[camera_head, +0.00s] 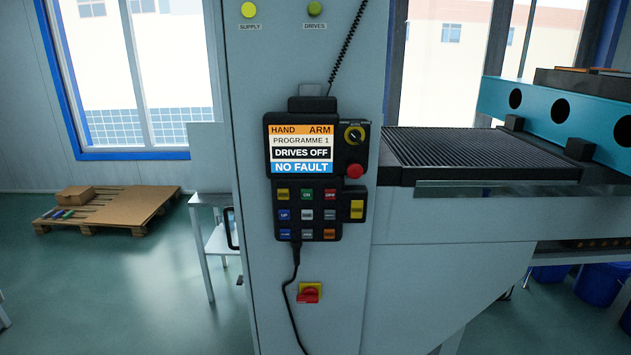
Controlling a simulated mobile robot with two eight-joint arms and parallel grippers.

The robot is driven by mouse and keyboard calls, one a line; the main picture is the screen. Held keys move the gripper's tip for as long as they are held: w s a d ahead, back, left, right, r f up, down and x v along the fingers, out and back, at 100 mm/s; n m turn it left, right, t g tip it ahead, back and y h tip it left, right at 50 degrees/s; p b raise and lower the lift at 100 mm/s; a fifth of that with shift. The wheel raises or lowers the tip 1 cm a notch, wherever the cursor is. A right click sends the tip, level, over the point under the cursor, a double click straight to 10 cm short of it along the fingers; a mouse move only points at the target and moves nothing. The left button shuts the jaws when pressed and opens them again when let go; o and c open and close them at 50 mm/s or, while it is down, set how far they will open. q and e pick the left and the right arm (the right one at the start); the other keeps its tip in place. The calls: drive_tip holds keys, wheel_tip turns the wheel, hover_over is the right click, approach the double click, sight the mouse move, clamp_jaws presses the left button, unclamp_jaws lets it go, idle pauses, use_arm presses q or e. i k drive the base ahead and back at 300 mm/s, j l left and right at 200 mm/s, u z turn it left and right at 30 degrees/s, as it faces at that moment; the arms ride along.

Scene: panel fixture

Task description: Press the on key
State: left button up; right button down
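A black control pendant (268,205) hangs upright on the grey cabinet front. Its screen (301,149) reads HAND, ARM, PROGRAMME 1, DRIVES OFF and NO FAULT. Below the screen is a keypad of coloured keys. The green ON key (306,194) is in the middle of the top row. A yellow key (283,194) is to its left and a red OFF key (330,194) to its right. Nothing covers the keys. Neither of my grippers shows in the head view.
A red stop button (355,171) and a yellow-and-black rotary switch (355,135) sit right of the screen. A red switch (309,293) is below. A cable hangs from the pendant. A ribbed machine bed (470,148) juts out at right. A pallet (105,213) lies at left.

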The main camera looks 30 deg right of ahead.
sight(306, 195)
drive_tip(key=i+j, duration=0.6)
drive_tip(key=z, duration=0.45)
drive_tip(key=i+j+z, duration=0.1)
drive_tip(key=z, duration=0.3)
drive_tip(key=j+z, duration=0.1)
drive_tip(key=z, duration=0.35)
drive_tip(key=j+z, duration=0.1)
drive_tip(key=z, duration=0.3)
drive_tip(key=i, duration=0.05)
